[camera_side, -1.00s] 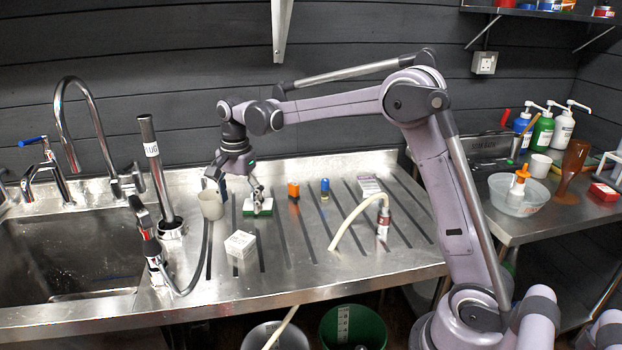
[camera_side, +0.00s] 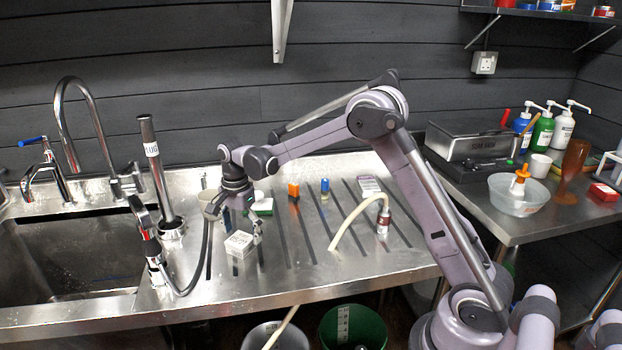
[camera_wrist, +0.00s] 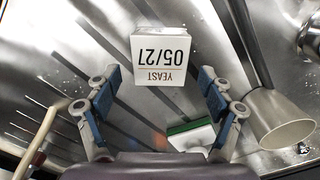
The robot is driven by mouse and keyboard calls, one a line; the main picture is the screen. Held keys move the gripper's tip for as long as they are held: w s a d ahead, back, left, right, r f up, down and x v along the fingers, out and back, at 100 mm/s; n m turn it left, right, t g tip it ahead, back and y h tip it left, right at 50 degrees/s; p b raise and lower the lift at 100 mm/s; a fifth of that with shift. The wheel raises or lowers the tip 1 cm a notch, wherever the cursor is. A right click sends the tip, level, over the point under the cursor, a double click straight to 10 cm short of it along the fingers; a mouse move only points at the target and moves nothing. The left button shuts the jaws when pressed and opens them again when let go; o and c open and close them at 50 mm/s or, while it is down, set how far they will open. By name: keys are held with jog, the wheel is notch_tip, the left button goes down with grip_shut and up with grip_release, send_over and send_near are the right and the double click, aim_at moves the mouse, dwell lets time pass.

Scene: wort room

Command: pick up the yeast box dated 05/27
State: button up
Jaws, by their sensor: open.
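The yeast box (camera_wrist: 161,57) is a small white box with "YEAST 05/27" printed on its face, upside down in the wrist view. In the side view the box (camera_side: 239,244) stands on the steel drainboard near its front left. My gripper (camera_wrist: 162,93) is open, with one finger toward each side of the box in the wrist view. The box lies beyond the fingertips, and nothing is held. In the side view my gripper (camera_side: 243,224) is low, just above and behind the box; contact cannot be told.
Orange (camera_side: 293,191) and blue (camera_side: 325,188) small items stand farther back. A hose (camera_side: 358,220) lies to the right; the sink (camera_side: 70,255) is left.

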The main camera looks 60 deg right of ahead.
jog(key=shift+f, duration=1.15)
jog(key=c, duration=1.3)
